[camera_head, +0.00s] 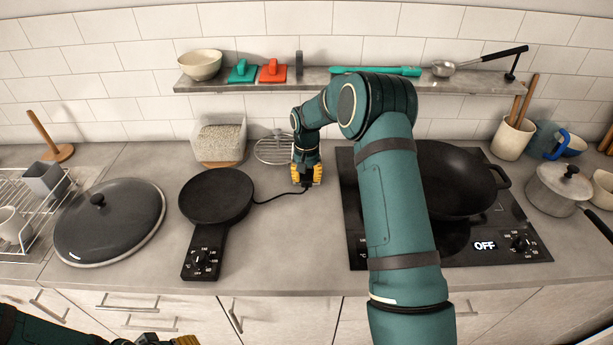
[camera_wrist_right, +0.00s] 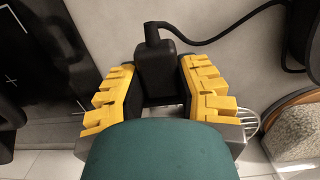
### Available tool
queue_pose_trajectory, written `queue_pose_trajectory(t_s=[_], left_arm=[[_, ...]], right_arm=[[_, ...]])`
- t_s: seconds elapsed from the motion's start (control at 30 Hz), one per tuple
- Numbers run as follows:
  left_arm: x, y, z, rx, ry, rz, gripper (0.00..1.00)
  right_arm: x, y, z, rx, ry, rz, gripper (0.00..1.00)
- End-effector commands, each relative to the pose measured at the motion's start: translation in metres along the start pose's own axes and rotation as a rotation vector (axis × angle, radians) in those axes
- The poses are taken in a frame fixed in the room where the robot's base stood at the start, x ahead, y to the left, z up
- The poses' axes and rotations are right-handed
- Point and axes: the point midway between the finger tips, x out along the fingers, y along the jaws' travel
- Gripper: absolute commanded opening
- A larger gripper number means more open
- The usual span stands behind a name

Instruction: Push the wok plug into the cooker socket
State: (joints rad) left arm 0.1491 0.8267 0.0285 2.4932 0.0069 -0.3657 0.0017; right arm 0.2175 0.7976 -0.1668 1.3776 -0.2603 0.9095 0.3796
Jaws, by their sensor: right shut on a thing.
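My right gripper (camera_head: 306,178) is shut on a black plug (camera_wrist_right: 156,68), low over the counter left of the cooker (camera_head: 358,225). In the right wrist view, the plug sits between the yellow fingers (camera_wrist_right: 157,95), its cable leaving at the top. The black cable (camera_head: 270,198) runs left to a round black pan unit (camera_head: 216,193) with a dial panel (camera_head: 203,253). A large black wok (camera_head: 448,180) stands on the cooker, partly behind my right arm. The cooker's display (camera_head: 485,245) reads OFF. I cannot make out a socket. My left gripper (camera_head: 180,341) barely shows at the bottom edge.
A grey lid (camera_head: 105,225) lies left of the pan unit. A grain-filled container (camera_head: 218,140) and a round wire rack (camera_head: 272,150) stand behind. A lidded pot (camera_head: 553,190) is right of the cooker. Bare counter (camera_head: 295,245) lies between pan unit and cooker.

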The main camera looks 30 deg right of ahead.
Motion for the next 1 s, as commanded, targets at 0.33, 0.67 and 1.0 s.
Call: queue_pose_trajectory(t_s=[0.33,0.67,1.0], left_arm=[[0.0,0.0,0.0,0.0,0.0,0.0,0.47],[0.0,0.0,0.0,0.0,0.0,0.0,0.47],[-0.001,0.0,0.0,0.0,0.0,0.0,0.47]], right_arm=[[0.0,0.0,-0.002,0.0,0.0,0.0,0.0],[0.0,0.0,-0.01,0.0,0.001,0.0,0.0],[-0.001,0.0,-0.018,0.001,0.0,0.0,0.0]])
